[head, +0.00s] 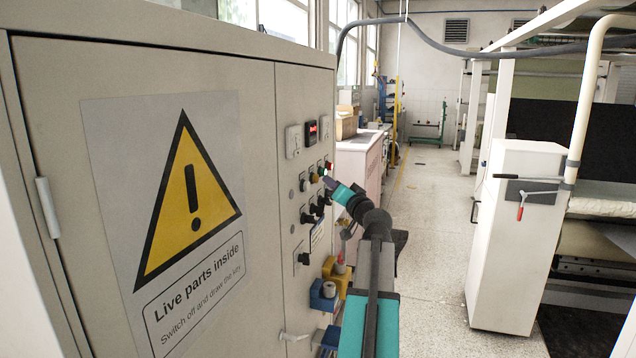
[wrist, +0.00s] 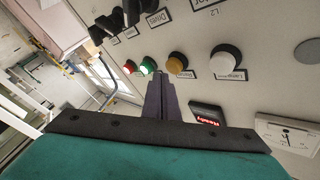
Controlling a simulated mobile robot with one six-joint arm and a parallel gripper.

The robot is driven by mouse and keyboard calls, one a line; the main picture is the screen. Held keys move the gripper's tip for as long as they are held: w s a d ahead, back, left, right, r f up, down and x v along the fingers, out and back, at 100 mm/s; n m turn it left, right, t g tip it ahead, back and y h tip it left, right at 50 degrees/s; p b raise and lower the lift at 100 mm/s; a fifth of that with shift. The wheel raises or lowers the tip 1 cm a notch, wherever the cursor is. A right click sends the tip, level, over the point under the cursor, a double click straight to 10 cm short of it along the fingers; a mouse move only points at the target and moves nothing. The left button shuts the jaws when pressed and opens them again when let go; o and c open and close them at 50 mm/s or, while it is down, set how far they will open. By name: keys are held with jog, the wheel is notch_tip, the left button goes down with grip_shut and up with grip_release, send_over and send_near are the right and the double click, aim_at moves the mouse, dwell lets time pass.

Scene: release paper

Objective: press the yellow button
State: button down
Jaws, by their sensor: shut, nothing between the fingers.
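The yellow button (wrist: 177,64) is on the grey cabinet's front panel, in a row between a white button (wrist: 225,60) and a green button (wrist: 147,66). It shows small in the head view (head: 313,177). My gripper (wrist: 158,76) is shut and empty, its dark fingertips pointing at the panel. In the wrist view the tips appear between the yellow and green buttons, slightly nearer the green one. In the head view my gripper (head: 327,182) is close to the button row. I cannot tell whether the tips touch anything.
A red button (wrist: 129,67) sits beyond the green one. Black switches (wrist: 132,12) are in the row below. Blue and yellow connectors (head: 323,295) stick out lower down. The aisle floor (head: 430,230) is clear.

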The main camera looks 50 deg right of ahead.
jog(key=shift+s, duration=0.15)
jog(key=s+b, duration=0.1)
jog(key=s+d, duration=0.1)
jog(key=s, duration=0.1)
jog(key=s+b, duration=0.1)
jog(key=shift+s+d+b, duration=0.25)
jog(key=shift+s+b, duration=0.05)
dwell(0.6)
dwell(0.7)
